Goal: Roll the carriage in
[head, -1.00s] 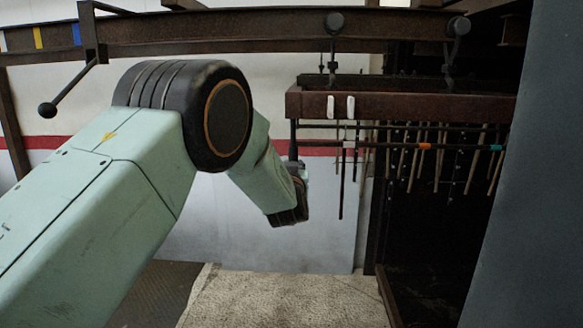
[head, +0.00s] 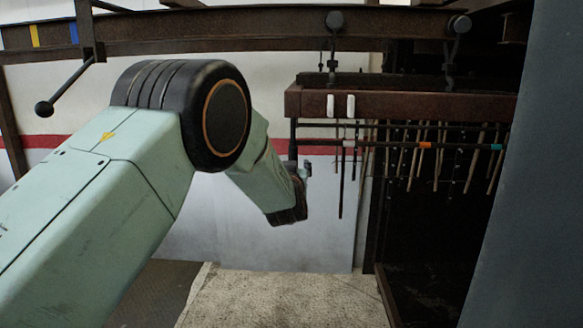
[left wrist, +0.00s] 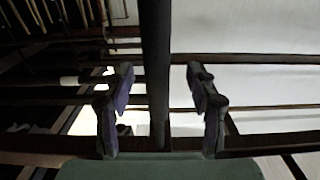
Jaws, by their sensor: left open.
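The carriage (head: 430,106) is a brown beam hung from the overhead rail (head: 230,27) by rollers (head: 335,22). Thin bars and several hanging rods are below it, and its right part reaches into a dark bay. My left gripper (head: 304,170) is just below the carriage's left end, mostly hidden behind my own arm. In the left wrist view its two fingers (left wrist: 160,78) are open and apart. A dark upright bar (left wrist: 155,40) shows between them, with no clear contact on either side. My right gripper is not in view.
A lever with a black ball (head: 45,108) hangs from the rail at the left. The dark bay (head: 430,225) has a frame edge at its left. A grey panel (head: 535,200) closes off the right side. Pale floor (head: 285,295) lies open below.

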